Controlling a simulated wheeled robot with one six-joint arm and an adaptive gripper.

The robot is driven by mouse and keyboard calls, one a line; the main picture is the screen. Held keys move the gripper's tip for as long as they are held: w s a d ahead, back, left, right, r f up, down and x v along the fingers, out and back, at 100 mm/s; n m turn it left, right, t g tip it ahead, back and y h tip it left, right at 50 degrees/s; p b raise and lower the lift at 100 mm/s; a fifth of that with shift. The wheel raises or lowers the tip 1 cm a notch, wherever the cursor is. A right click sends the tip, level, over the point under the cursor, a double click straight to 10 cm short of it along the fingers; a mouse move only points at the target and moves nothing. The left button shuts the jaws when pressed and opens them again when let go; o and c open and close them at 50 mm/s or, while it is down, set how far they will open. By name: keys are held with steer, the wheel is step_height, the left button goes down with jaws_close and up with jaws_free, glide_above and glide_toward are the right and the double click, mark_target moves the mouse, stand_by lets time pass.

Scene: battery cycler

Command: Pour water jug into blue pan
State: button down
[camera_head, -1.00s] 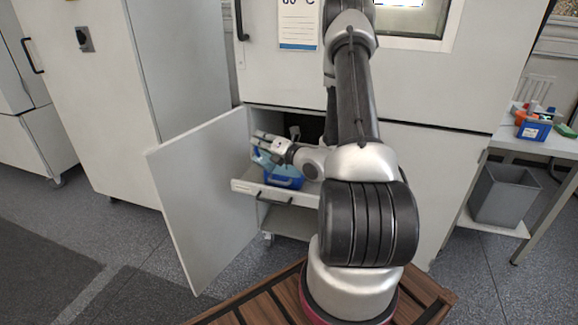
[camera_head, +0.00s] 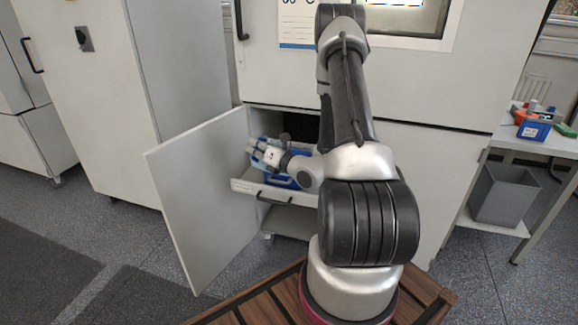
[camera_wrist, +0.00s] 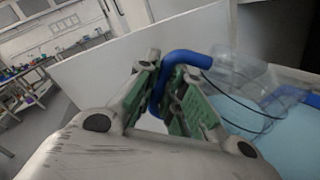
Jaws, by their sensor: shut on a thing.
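The water jug (camera_wrist: 240,75) is clear, with a blue handle (camera_wrist: 188,58). My gripper (camera_wrist: 168,85) is shut on this handle, its green pads on either side. The jug's body reaches right from the handle, above the blue pan, and looks tilted; its exact tilt is unclear. The blue pan (camera_head: 284,182) sits on a pulled-out drawer inside the cabinet. In the wrist view, a light-blue surface, apparently water, fills the lower right beside the pan's blue rim (camera_wrist: 285,97). In the head view my gripper (camera_head: 259,152) hides most of the jug.
The open cabinet door (camera_head: 205,195) stands left of the drawer (camera_head: 275,193). The cabinet body (camera_head: 440,170) closes off the back and right. A side table with a blue box (camera_head: 535,129) and a grey bin (camera_head: 503,195) are far right.

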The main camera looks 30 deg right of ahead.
steer(key=shift+s+a+f+n, duration=0.2)
steer(key=shift+a+n, duration=0.1)
steer(key=shift+a, duration=0.2)
steer(key=s+a+f+n+b, duration=0.1)
steer(key=a+f+n+b, duration=0.1)
steer(key=a+f+n, duration=0.35)
steer(key=w+a+r, duration=0.1)
steer(key=r, duration=0.7)
steer(key=w+a+r+n, duration=0.1)
steer(key=w+a+r, duration=0.1)
steer(key=r, duration=0.6)
steer(key=shift+a+r+y, duration=0.15)
steer(key=shift+r+y, duration=0.15)
